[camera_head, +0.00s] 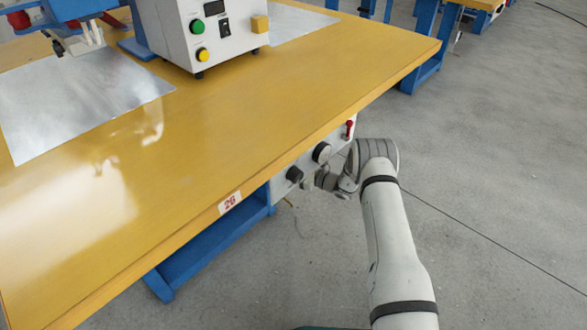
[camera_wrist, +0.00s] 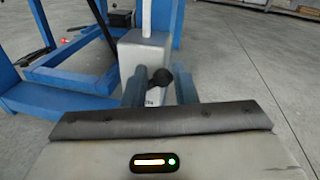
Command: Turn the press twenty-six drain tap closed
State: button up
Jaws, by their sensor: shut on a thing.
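The press bench has a yellow top with a "26" label (camera_head: 230,202) on its front edge. In the wrist view, a dark, round-ended handle (camera_wrist: 160,77) sits between my fingers, in front of a pale grey box; I take it for the drain tap. My gripper (camera_head: 322,182) is low beside the bench's underside in the head view, and its blue-grey fingers show in the wrist view (camera_wrist: 159,92). It is shut on the handle. The tap's body is mostly hidden by the fingers, so its turn angle cannot be told.
A pale panel under the bench edge carries a black knob (camera_head: 295,174), a round gauge-like part (camera_head: 321,153) and a red lever (camera_head: 349,128), close to my gripper. Blue bench legs (camera_head: 165,280) stand left. A control box (camera_head: 215,35) is on top. The floor at right is clear.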

jog(key=shift+s+a+n+t+h+b, duration=0.15)
jog(key=shift+s+a+n+h+b, duration=0.25)
jog(key=shift+n, duration=0.9)
jog(key=shift+s+a+n+t+h+b, duration=0.15)
jog(key=shift+s+n+h, duration=0.35)
jog(key=shift+n, duration=0.8)
jog(key=shift+s+a+n+t+h+b, duration=0.25)
jog(key=shift+s+n, duration=0.35)
jog(key=shift+n, duration=0.7)
jog(key=shift+r, duration=0.1)
jog(key=o, duration=0.8)
jog(key=shift+o, duration=1.2)
jog(key=shift+a, duration=0.1)
jog(key=shift+w+r, duration=0.1)
jog(key=shift+r, duration=0.05)
jog(key=p+v, duration=0.2)
jog(key=v, duration=0.5)
jog(key=shift+s+d+p, duration=0.25)
jog(key=shift+d+p, duration=0.05)
jog(key=shift+p, duration=0.05)
